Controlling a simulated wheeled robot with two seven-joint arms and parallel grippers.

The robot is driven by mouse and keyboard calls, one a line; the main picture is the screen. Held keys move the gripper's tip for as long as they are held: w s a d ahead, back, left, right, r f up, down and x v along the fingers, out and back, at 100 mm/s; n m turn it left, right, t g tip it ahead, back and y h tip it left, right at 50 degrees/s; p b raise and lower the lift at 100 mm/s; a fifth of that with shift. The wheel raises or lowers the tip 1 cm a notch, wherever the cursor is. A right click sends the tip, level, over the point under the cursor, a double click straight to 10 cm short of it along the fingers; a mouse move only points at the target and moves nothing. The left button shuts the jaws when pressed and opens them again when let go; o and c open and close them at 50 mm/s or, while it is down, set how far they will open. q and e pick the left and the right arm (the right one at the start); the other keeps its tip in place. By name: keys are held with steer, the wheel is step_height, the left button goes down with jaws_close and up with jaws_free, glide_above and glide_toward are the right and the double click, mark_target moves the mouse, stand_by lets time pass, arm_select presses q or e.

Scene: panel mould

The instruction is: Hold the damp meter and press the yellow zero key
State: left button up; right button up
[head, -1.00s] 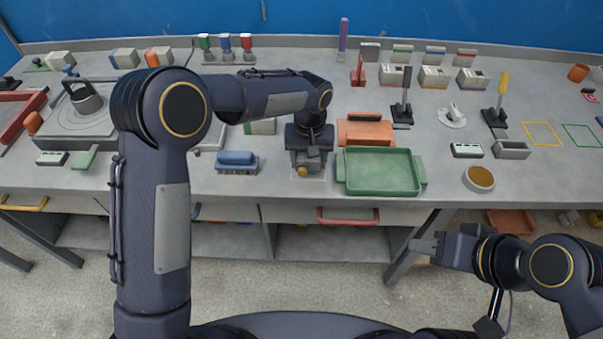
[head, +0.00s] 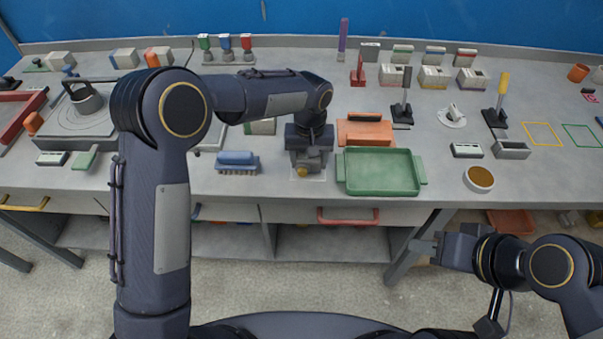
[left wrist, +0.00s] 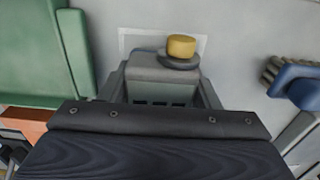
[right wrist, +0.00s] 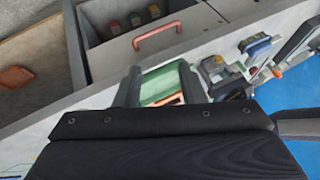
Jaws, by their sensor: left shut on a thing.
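The damp meter (left wrist: 160,70) is a grey block between the fingers of my left gripper (left wrist: 160,92) in the left wrist view. Its round yellow zero key (left wrist: 181,46) sits on a dark collar at the end away from my palm. In the head view the yellow key (head: 302,172) shows just below my left gripper (head: 309,158), which hides most of the meter. The left gripper is shut on the meter, over a pale outlined rectangle on the bench. My right gripper (head: 426,250) is open and empty, in front of the bench and below its top, apart from the meter.
A green tray (head: 422,178) lies close to the right of the meter, with an orange tray (head: 366,132) behind it. A blue brush (head: 238,160) lies to the left. A drawer with a red handle (head: 348,217) is under the bench front. A round tan-topped dish (head: 479,179) stands farther right.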

steer(key=shift+c, duration=0.5)
jaws_close()
stand_by(1.1)
